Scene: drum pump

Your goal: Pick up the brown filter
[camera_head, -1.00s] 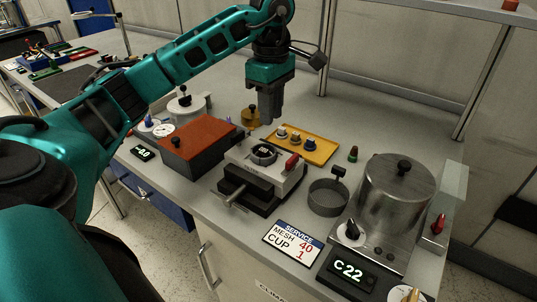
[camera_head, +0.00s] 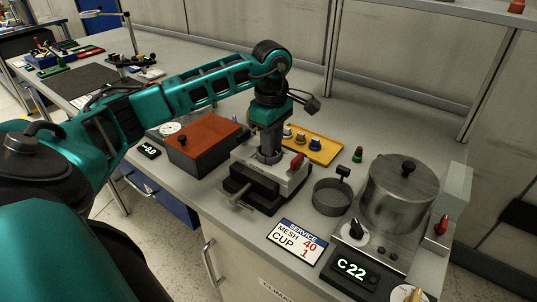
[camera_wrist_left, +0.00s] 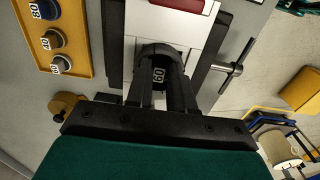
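A round tan-brown filter (camera_head: 301,137) stands in the middle of the yellow tray (camera_head: 325,157), between a pale one (camera_head: 287,131) and a blue one (camera_head: 314,144). In the left wrist view the tan filter (camera_wrist_left: 56,40) is at the upper left. My left gripper (camera_head: 268,158) points down at the block with the clamp (camera_head: 262,190), away from the tray. My right gripper is not in view.
A red-topped box (camera_head: 203,140) stands left of the block. A ring-shaped holder (camera_head: 331,198), a metal pot (camera_head: 398,195) and a service card (camera_head: 297,241) are to the right. The bench behind the tray is clear.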

